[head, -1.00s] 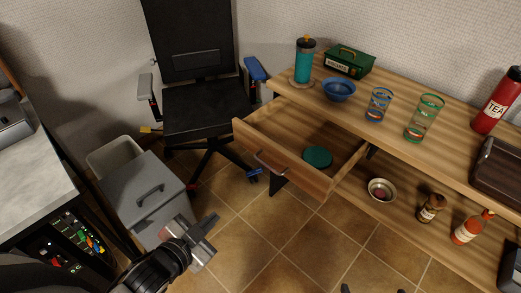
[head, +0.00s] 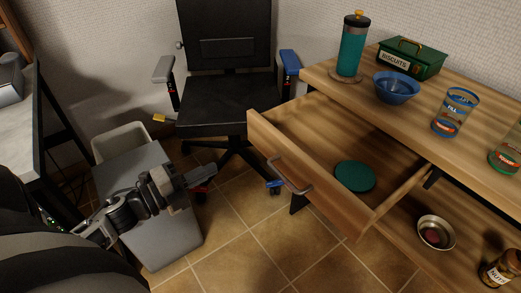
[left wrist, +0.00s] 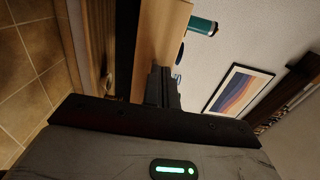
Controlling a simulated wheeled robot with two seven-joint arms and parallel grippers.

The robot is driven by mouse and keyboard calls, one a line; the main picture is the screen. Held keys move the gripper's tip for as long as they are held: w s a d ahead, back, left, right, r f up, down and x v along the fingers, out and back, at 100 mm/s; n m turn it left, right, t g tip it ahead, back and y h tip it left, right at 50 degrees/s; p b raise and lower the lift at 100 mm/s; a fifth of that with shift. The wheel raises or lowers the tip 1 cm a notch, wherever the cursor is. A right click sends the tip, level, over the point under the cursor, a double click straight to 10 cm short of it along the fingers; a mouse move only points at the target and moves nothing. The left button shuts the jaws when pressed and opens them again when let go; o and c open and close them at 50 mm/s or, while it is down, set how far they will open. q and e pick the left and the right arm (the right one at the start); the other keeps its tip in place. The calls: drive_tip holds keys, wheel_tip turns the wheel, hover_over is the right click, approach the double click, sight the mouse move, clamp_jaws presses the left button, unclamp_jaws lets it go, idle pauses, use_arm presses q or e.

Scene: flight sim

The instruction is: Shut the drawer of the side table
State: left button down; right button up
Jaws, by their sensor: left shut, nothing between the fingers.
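The side table (head: 330,78) is light wood and stands at the right in the head view. Its drawer (head: 320,150) is pulled well out, with a round dark green item (head: 354,176) lying inside. A metal bar handle (head: 290,178) sits on the drawer's front panel (head: 325,195). My left gripper (head: 208,177) is shut and empty, to the left of the drawer front and apart from it in the head view. In the left wrist view its fingers (left wrist: 163,88) point toward the wooden furniture. My right gripper is out of view.
A black office chair (head: 225,105) stands behind the drawer. A grey bin (head: 150,225) is below my left arm. A teal bottle (head: 351,48), blue bowl (head: 396,87), glass (head: 455,112) and green biscuit box (head: 411,60) stand on the tabletop.

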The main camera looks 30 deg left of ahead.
sight(265, 142)
use_arm(q)
drive_tip(key=x, duration=1.3)
drive_tip(key=shift+w, duration=0.15)
drive_tip(key=shift+w+r, duration=0.1)
